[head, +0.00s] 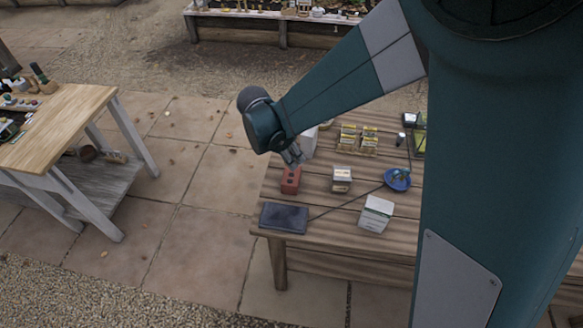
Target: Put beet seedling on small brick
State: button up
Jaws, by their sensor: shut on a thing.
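The small brick (290,180) is reddish with dark holes in its face and stands near the left edge of the slatted wooden table. My gripper (294,160) is just above the brick's top, pointing down. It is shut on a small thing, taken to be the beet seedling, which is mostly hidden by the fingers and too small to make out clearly. I cannot tell whether the held thing touches the brick.
A dark flat pad (284,217) lies in front of the brick. A small pale box (341,179), a white carton (376,213) and a blue bowl (397,180) stand to the right. Yellow-labelled packets (357,138) and a white container (308,142) are behind. A dark cable crosses the table.

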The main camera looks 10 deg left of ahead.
jog(key=shift+f, duration=0.9)
jog(key=shift+f+b, duration=0.3)
jog(key=shift+f, duration=1.55)
jog(key=shift+f, duration=0.2)
jog(key=o, duration=0.9)
jog(key=shift+r, duration=0.25)
jog(key=p+v, duration=0.1)
jog(key=v, duration=1.1)
jog(key=shift+d, duration=0.1)
